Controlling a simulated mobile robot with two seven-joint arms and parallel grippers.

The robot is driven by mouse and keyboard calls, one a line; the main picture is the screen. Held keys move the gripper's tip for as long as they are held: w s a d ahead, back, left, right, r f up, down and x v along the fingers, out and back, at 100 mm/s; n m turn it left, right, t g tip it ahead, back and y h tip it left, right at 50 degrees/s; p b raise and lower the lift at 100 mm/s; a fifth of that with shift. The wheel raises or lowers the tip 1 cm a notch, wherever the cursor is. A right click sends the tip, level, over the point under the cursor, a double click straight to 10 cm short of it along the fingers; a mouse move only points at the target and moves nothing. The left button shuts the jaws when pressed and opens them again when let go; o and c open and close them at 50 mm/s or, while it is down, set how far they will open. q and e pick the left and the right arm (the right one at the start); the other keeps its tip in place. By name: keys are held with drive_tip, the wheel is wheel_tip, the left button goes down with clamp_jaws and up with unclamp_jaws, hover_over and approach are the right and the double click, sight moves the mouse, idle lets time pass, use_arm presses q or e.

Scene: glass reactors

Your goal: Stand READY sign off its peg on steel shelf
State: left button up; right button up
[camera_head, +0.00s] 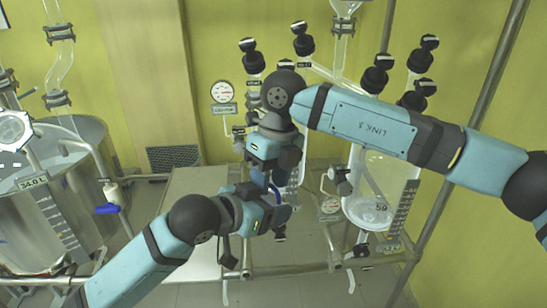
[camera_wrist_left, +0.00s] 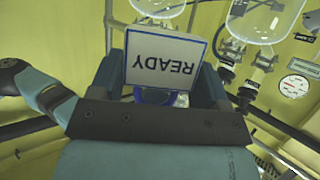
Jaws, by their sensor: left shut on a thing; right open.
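The READY sign (camera_wrist_left: 163,62) is a white plate with a blue border. It shows upside down in the left wrist view, between the fingers of my left gripper (camera_wrist_left: 165,88), which is shut on it. A round blue part (camera_wrist_left: 155,97) shows just below the sign; I cannot tell whether they touch. In the head view my left gripper (camera_head: 272,196) is near the middle, and the sign's face cannot be made out there. My right gripper (camera_head: 268,172) is open, close above the left one. The peg cannot be made out.
A pale flat surface (camera_head: 185,188), perhaps the steel shelf, lies left of my grippers. A steel vessel (camera_head: 75,150) stands at the left. A glass reactor (camera_head: 385,180) in a pipe frame stands right of my grippers, with black-capped fittings above. A round gauge (camera_head: 221,92) hangs behind.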

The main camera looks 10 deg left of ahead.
drive_tip(key=shift+s+a+f, duration=0.1)
drive_tip(key=shift+f, duration=0.4)
clamp_jaws()
use_arm(q)
drive_tip(key=o, duration=0.9)
drive_tip(key=shift+o, duration=0.5)
